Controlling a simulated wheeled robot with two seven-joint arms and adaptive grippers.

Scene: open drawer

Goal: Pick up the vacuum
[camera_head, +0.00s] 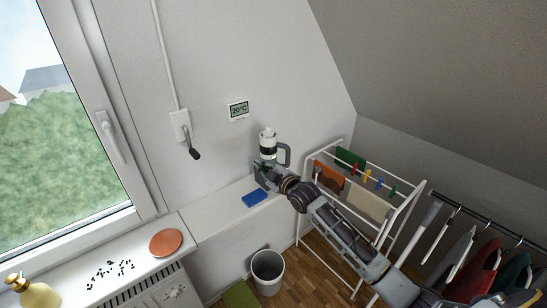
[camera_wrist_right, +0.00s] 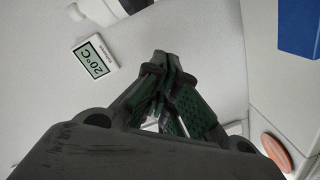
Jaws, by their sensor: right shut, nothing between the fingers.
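The vacuum (camera_head: 268,150), a white upright body with a dark band and a grey loop handle on its right side, stands at the wall end of the white ledge in the head view. Its lower part is hidden behind my right gripper. My right gripper (camera_head: 262,168) is in front of the vacuum's lower part; whether they touch cannot be told. In the right wrist view the gripper (camera_wrist_right: 160,72) is shut and empty, its fingertips together. A white and dark part, likely the vacuum (camera_wrist_right: 98,10), shows at that view's top edge. My left gripper is not in view.
A blue block (camera_head: 255,197) lies on the ledge (camera_head: 215,220) near the gripper. A drying rack (camera_head: 385,215) with cloths stands to the right. A bin (camera_head: 267,270) is below. An orange disc (camera_head: 166,242) lies on the windowsill. A thermometer display (camera_head: 238,109) hangs on the wall.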

